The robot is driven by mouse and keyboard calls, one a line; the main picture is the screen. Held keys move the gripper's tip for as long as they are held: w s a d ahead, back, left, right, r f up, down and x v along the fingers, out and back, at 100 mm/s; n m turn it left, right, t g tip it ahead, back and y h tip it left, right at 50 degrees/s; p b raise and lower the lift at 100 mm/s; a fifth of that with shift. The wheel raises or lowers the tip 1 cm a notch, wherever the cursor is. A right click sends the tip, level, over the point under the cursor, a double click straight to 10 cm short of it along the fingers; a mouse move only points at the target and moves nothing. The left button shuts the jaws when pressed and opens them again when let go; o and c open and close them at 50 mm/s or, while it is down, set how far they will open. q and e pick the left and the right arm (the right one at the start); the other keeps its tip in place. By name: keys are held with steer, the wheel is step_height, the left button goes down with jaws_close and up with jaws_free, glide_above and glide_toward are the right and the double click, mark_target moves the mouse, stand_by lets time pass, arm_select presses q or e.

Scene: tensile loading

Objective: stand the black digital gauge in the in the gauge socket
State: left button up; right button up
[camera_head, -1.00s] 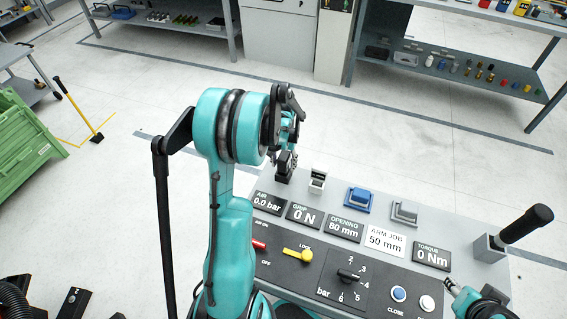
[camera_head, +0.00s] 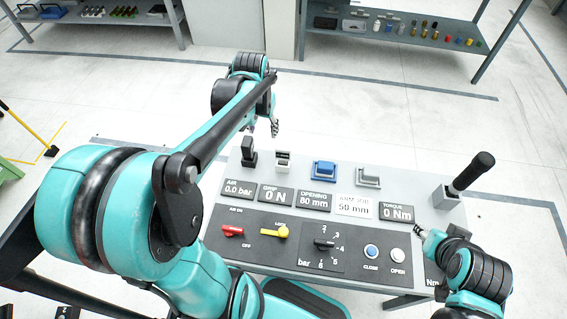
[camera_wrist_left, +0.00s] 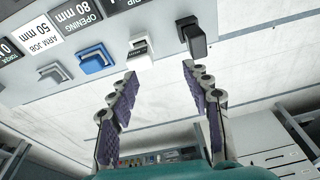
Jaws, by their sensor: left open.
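A black upright piece (camera_head: 249,153), which looks like the digital gauge, stands at the console's back left corner. It also shows in the left wrist view (camera_wrist_left: 196,42). Its foot is at the console top; I cannot make out the gauge socket or how the foot sits in it. My left gripper (camera_head: 274,128) is just beyond the console's back edge, apart from the black piece. In the left wrist view its fingers (camera_wrist_left: 158,74) are spread with nothing between them. My right gripper (camera_head: 422,231) is beside the OPEN button, its fingers too small to judge.
A white holder (camera_head: 283,161), a blue holder (camera_head: 324,171) and a grey holder (camera_head: 367,177) line the console's back edge. A black-handled tool (camera_head: 474,170) stands at the right. Knobs and buttons fill the front panel. Open floor lies behind.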

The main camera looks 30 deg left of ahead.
arm_select(q)
steer(key=s+d+r+m+t, duration=0.2)
steer(key=s+d+t, duration=0.3)
steer(key=s+d, duration=0.6)
steer(key=d, duration=0.3)
steer(key=shift+d+h, duration=0.25)
steer(key=shift+h, duration=0.05)
steer(key=shift+s+f, duration=0.1)
